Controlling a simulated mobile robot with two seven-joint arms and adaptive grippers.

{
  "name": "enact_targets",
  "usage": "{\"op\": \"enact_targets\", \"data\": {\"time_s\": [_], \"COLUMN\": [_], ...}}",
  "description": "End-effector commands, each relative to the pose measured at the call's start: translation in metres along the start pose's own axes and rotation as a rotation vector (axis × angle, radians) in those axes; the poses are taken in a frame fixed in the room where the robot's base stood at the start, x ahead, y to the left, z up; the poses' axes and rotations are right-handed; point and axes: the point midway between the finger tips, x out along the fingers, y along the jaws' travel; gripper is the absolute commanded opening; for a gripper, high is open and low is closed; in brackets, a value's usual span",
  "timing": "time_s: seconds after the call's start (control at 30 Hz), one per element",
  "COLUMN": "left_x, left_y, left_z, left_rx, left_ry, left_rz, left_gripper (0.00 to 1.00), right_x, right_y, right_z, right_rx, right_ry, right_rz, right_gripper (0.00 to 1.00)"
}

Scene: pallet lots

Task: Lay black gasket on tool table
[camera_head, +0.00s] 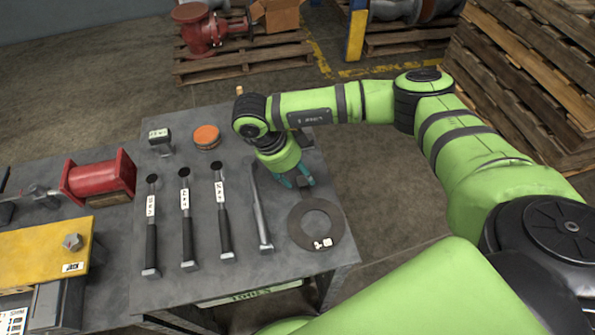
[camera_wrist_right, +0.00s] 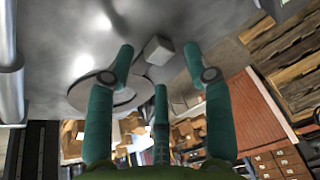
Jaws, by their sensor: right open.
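The black gasket (camera_head: 298,226), a flat dark ring with a small white tag on it, lies flat on the grey tool table (camera_head: 115,240) near its right front corner. My right gripper (camera_head: 293,182) is just behind the gasket, over the table's right edge, pointing down with its teal fingers apart. In the right wrist view a pale grey ring (camera_wrist_right: 76,96), likely the gasket, shows partly behind one finger of the right gripper (camera_wrist_right: 163,75). My left gripper is not in view.
Hammer-like tools (camera_head: 186,220) and a steel bar (camera_head: 260,210) lie left of the gasket. An orange-topped round tin (camera_head: 206,136) and a small tagged block (camera_head: 160,140) stand behind. A red flanged part (camera_head: 98,179) is further left. Stacked pallets (camera_head: 530,70) stand at right.

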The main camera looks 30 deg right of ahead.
Motion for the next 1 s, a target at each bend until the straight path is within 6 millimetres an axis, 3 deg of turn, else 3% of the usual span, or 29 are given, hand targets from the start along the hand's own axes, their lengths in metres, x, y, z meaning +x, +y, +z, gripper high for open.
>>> {"op": "enact_targets", "data": {"time_s": [0.3,0.5,0.7,1.0], "left_x": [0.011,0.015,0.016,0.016], "left_y": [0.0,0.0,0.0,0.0], "left_z": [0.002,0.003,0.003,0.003], "left_rx": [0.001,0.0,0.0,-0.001], "left_ry": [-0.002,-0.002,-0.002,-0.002], "left_rz": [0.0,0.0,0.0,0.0], "left_gripper": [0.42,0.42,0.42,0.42], "right_x": [-0.073,-0.106,-0.12,-0.121], "right_y": [-0.001,-0.001,0.0,0.0], "right_z": [0.001,0.001,0.0,0.0], "right_rx": [0.0,0.001,0.0,0.001], "right_ry": [-0.004,-0.002,-0.001,0.0], "right_rz": [-0.005,-0.003,-0.001,-0.001], "right_gripper": [0.52,0.52,0.52,0.52]}}
